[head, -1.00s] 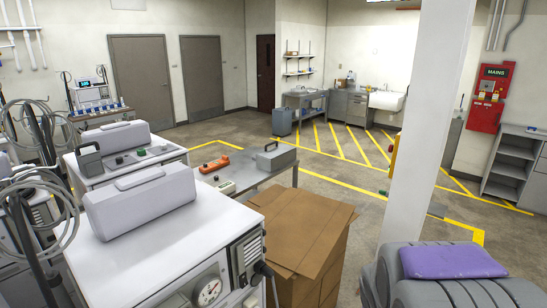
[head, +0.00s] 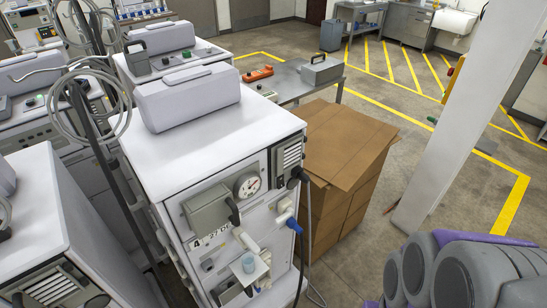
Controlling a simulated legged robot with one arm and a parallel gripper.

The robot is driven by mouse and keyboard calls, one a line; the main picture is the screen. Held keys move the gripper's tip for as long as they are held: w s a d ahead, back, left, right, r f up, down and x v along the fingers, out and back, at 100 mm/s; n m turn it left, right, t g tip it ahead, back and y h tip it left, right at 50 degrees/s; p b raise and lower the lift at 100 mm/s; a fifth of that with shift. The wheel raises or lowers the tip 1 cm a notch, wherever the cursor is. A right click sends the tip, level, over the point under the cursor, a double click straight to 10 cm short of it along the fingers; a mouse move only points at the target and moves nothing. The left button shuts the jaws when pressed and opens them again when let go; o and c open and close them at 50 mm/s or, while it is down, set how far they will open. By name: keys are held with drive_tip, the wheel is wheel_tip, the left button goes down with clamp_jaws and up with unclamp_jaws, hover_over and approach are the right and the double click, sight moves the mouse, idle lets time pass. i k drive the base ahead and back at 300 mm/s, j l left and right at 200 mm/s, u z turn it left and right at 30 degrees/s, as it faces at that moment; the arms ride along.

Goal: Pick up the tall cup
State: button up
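A small pale blue cup-like object (head: 249,262) shows low on the front of the nearest white machine (head: 215,135), at a small white ledge. It is too small to tell whether it is the tall cup, and no other cup is clear. My gripper is not in view.
A brown cardboard box (head: 345,145) stands right of the machine, before a grey bench (head: 310,84). Cables and hoses hang at the machine's front right. A white pillar (head: 465,120) and grey padded shapes (head: 465,270) with purple parts stand at right. Open floor lies beyond the box.

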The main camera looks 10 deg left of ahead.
sight(247, 260)
drive_tip(key=k+l+u, duration=0.1)
drive_tip(key=u, duration=0.3)
drive_tip(key=k+l+u, duration=0.1)
drive_tip(key=u, duration=0.3)
drive_tip(key=k+l+u, duration=0.1)
drive_tip(key=u, duration=0.3)
drive_tip(key=k+u, duration=0.15)
drive_tip(key=u, duration=0.25)
drive_tip(key=k, duration=0.25)
